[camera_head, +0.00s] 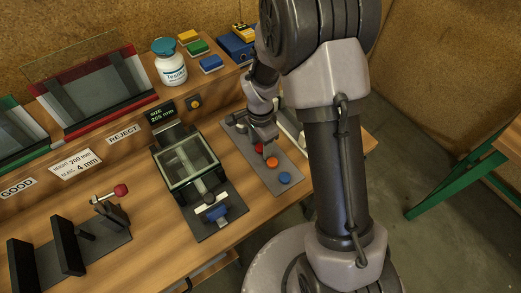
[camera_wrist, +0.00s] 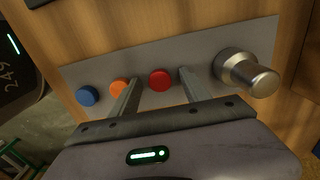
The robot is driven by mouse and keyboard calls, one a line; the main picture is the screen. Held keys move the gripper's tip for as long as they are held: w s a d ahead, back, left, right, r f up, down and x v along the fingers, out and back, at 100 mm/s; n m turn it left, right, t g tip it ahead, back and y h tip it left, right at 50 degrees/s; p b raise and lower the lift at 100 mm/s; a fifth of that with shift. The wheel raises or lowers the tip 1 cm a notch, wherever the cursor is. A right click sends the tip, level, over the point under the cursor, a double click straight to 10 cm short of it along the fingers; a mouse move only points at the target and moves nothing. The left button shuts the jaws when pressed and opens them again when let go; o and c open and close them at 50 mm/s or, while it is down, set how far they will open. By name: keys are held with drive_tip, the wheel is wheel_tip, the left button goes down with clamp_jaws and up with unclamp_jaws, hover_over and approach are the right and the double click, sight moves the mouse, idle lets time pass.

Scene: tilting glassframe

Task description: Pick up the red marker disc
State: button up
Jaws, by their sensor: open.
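The red marker disc (camera_wrist: 160,79) lies on a grey plate (camera_wrist: 215,50) in the wrist view, between an orange disc (camera_wrist: 119,87) and a metal knob (camera_wrist: 246,74). My gripper (camera_wrist: 157,88) is open, with one finger to each side of the red disc in the picture; I cannot tell whether the fingers touch it. The left finger lies close by the orange disc. In the head view my gripper (camera_head: 268,147) is over the plate, and the red disc is mostly hidden under it. The orange disc (camera_head: 271,162) and a blue disc (camera_head: 284,178) show in front.
The blue disc (camera_wrist: 87,96) is at the plate's left in the wrist view. A glass frame fixture (camera_head: 186,165) stands left of the plate in the head view. A white bottle (camera_head: 170,62) and coloured blocks (camera_head: 198,47) sit on the raised shelf behind.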

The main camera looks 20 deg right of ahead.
drive_tip(key=shift+r, duration=0.15)
clamp_jaws()
